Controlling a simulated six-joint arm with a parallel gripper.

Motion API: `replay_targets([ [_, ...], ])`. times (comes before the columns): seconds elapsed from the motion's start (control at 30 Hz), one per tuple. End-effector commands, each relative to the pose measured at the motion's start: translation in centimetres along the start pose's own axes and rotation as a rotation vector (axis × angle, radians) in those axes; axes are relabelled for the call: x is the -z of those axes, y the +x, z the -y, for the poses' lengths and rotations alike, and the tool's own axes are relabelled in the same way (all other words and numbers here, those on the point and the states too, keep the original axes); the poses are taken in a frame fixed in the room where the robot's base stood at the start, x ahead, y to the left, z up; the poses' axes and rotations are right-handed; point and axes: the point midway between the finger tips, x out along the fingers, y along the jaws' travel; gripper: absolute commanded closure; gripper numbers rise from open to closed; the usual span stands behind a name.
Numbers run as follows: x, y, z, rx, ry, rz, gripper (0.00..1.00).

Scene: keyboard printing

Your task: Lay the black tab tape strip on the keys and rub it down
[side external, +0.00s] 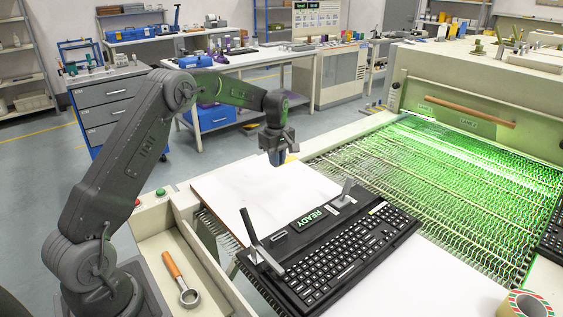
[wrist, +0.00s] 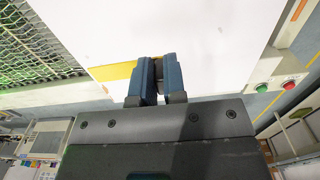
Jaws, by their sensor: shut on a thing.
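My gripper (side external: 279,158) is above the white sheet, behind and left of the keyboard, pointing down and apart from the keys. In the wrist view its two blue fingers (wrist: 155,80) are close together with a small dark piece between them. It is mostly hidden by the fingers; I take it to be the black tab tape strip. No strip can be made out on the keys.
A green-lit mesh conveyor (side external: 440,165) runs behind the keyboard, with another keyboard (side external: 552,238) at the right edge. A tape roll (side external: 527,304) sits at front right. An orange-handled tool (side external: 174,268) lies in the tray beside my base. The white surface (side external: 235,187) is clear.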

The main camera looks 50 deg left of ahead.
Motion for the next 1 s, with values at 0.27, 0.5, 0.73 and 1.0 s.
replay_targets([
  [0.27,0.0,0.0,0.0,0.000,0.000,0.000,1.00],
  [0.5,-0.2,0.0,-0.1,-0.001,0.000,0.000,1.00],
  [0.73,-5.4,-0.2,-0.9,-0.001,0.008,0.000,1.00],
  [1.0,-18.0,-0.5,-0.5,0.000,0.010,0.000,1.00],
])
